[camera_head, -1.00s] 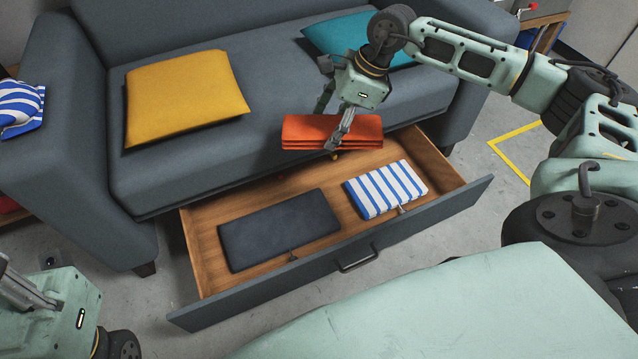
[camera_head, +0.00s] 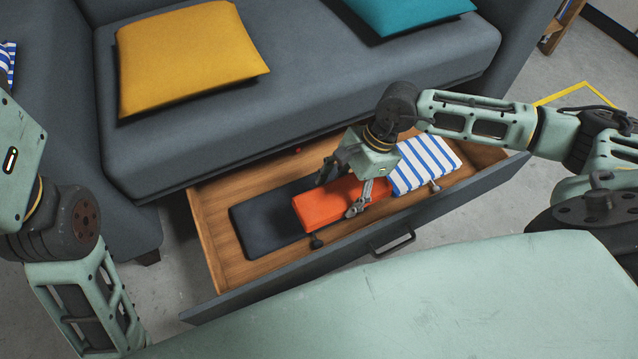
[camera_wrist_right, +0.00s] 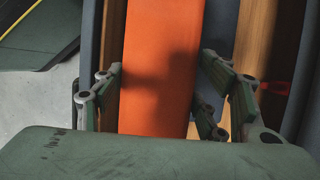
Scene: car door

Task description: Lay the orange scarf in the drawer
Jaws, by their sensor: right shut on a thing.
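The folded orange scarf (camera_head: 318,206) is inside the open drawer (camera_head: 213,236), over the right part of a dark folded cloth (camera_head: 260,222) and beside a blue-and-white striped cloth (camera_head: 425,162). I cannot tell whether it rests on the dark cloth or hangs just above it. My right gripper (camera_head: 338,197) is shut on the scarf, with a finger on each of its two long sides. In the right wrist view the scarf (camera_wrist_right: 160,75) runs lengthwise between the fingers. My left arm shows at the left edge, but its gripper is outside the picture.
The grey sofa (camera_head: 300,100) stands behind the drawer, with a yellow cushion (camera_head: 180,55) and a teal cushion (camera_head: 410,12) on it. The drawer front has a dark handle (camera_head: 392,243). Bare wood shows at the drawer's left end.

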